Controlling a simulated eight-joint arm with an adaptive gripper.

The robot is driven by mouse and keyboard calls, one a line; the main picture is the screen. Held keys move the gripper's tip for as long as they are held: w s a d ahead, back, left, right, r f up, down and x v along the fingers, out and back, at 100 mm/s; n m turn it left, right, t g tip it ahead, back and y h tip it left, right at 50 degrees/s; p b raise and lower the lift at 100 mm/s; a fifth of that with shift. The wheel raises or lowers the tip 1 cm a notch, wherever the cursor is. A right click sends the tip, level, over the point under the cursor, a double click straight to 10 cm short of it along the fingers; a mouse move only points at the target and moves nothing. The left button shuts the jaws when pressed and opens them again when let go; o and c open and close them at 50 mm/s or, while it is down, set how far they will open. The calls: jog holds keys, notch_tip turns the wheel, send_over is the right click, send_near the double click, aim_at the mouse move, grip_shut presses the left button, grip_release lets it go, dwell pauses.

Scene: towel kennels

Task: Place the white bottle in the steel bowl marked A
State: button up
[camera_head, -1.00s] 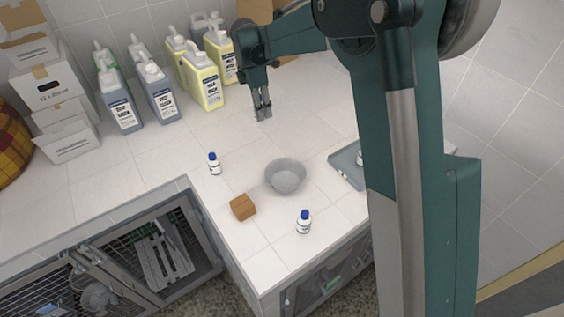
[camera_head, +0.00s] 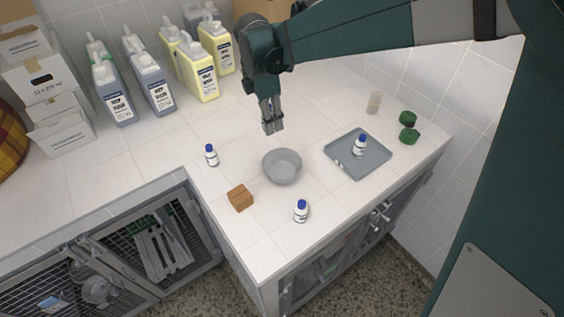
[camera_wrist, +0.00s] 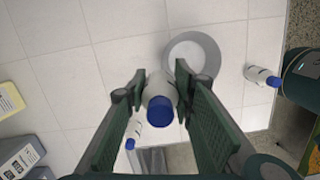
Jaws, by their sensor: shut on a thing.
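The steel bowl (camera_head: 282,167) stands upright and seems empty on the white counter; no letter is readable on it. My gripper (camera_head: 271,128) is above the counter, just behind the bowl in the head view. In the wrist view my gripper (camera_wrist: 158,88) is shut on a white bottle (camera_wrist: 161,90), blue cap towards the camera; the fingers mostly hide this bottle in the head view. The bowl shows beyond the fingers in the wrist view (camera_wrist: 205,48). Similar blue-capped bottles stand left of the bowl (camera_head: 211,156), in front of it (camera_head: 301,212) and on a tray (camera_head: 360,146).
The grey tray (camera_head: 345,168) lies right of the bowl. A brown block (camera_head: 240,198) sits at its front left. Green items (camera_head: 408,127) and a beige cylinder (camera_head: 374,102) are at the right. Several large jugs (camera_head: 151,80) and white boxes (camera_head: 50,92) line the back left.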

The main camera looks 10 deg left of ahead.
jog(key=s+d, duration=0.5)
jog(key=s, duration=0.4)
jog(key=shift+s+r, duration=0.15)
jog(key=shift+r, duration=0.15)
jog(key=shift+d, duration=0.1)
jog(key=shift+f, duration=2.9)
jog(key=shift+f, duration=0.1)
jog(key=shift+f, duration=1.95)
jog(key=shift+f+b, duration=0.3)
jog(key=shift+f, duration=0.35)
